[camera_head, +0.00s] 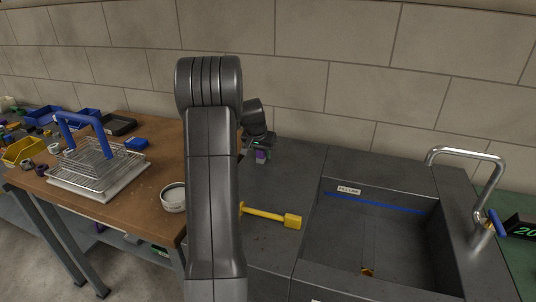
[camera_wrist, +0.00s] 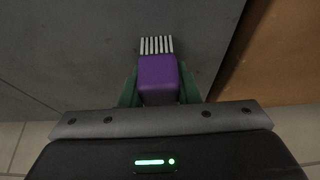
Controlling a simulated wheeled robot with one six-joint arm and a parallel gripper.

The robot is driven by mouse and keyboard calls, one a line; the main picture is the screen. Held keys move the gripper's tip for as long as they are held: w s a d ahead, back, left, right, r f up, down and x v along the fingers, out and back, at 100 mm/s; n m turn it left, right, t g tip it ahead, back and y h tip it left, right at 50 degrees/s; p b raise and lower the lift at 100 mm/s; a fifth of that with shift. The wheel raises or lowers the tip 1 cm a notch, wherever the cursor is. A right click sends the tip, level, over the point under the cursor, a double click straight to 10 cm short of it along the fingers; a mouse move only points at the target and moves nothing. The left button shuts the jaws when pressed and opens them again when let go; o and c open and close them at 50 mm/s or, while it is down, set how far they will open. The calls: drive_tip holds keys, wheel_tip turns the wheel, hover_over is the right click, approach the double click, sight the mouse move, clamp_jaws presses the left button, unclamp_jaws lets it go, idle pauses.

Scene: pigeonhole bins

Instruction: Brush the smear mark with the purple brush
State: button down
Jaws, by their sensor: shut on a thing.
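The purple brush (camera_wrist: 158,80) is held between the green fingers of my gripper (camera_wrist: 159,88) in the wrist view. Its pale bristles (camera_wrist: 156,45) point away from the gripper over the dark grey counter. In the head view the purple brush (camera_head: 262,156) shows at the end of my arm, near the back of the counter by the wall. I cannot tell whether the bristles touch the surface. Faint dark specks (camera_head: 262,238) lie on the counter below the yellow brush; I cannot tell if they are the smear mark. My arm hides part of the counter.
A yellow-handled tool (camera_head: 270,215) lies on the counter, partly behind my arm. A sink (camera_head: 385,235) with a tap (camera_head: 490,190) is to the right. A wooden table (camera_head: 125,205) at left holds a wire basket (camera_head: 98,165), a round white dish (camera_head: 173,197) and bins.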

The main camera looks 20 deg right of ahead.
drive_tip(key=shift+r, duration=0.1)
drive_tip(key=shift+r+p, duration=0.55)
drive_tip(key=shift+r, duration=0.3)
drive_tip(key=shift+r, duration=0.1)
drive_tip(key=shift+s+d+r+p, duration=0.1)
drive_tip(key=shift+d+r+p, duration=0.1)
drive_tip(key=shift+p, duration=0.25)
drive_tip(key=s+d+r+p, duration=0.1)
drive_tip(key=p, duration=0.2)
drive_tip(key=s+d+r+p, duration=0.1)
drive_tip(key=d+p, duration=0.1)
drive_tip(key=s+d+r+p, duration=0.1)
drive_tip(key=d+r+p, duration=0.1)
drive_tip(key=p, duration=0.1)
drive_tip(key=shift+s+d+r+p, duration=0.1)
drive_tip(key=shift+s+p, duration=0.25)
drive_tip(key=shift+s+d+r+p, duration=0.1)
drive_tip(key=shift+s+d+p, duration=0.4)
drive_tip(key=shift+d+p, duration=0.2)
